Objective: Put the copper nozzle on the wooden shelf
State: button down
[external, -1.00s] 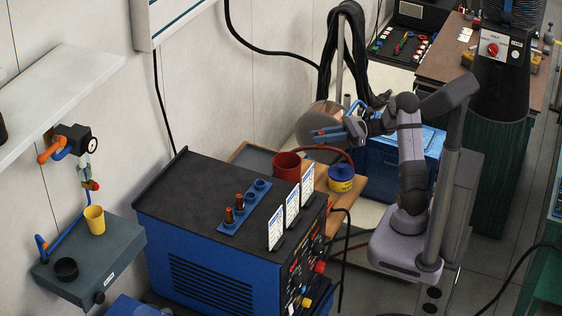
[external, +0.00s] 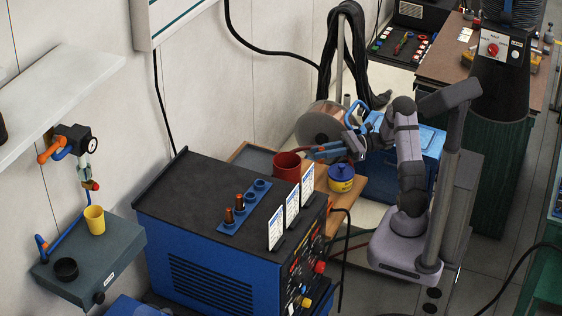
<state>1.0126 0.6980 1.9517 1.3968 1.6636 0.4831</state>
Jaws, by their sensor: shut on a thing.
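My gripper (external: 318,151) has blue fingers and points left, above the wooden shelf (external: 345,212). It is shut on a small reddish-brown piece that looks like the copper nozzle; the fingers hide most of it. The fingertips are close to the rim of a dark red cup (external: 287,166) at the shelf's left; I cannot tell whether they touch it.
A blue and yellow tin (external: 341,178) stands on the shelf below my gripper. The blue welder (external: 215,272) with upright white cards (external: 292,208) is in front. A wire spool (external: 318,122) and a blue case (external: 405,160) stand behind. Bare wood shows right of the welder.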

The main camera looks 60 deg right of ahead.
aim_at(321, 160)
jog(key=shift+f, duration=1.8)
jog(key=shift+f, duration=0.15)
jog(key=c, duration=1.6)
grip_release()
jog(key=shift+c, duration=0.2)
jog(key=shift+r, duration=0.25)
jog(key=b+v, duration=0.1)
jog(key=v, duration=1.1)
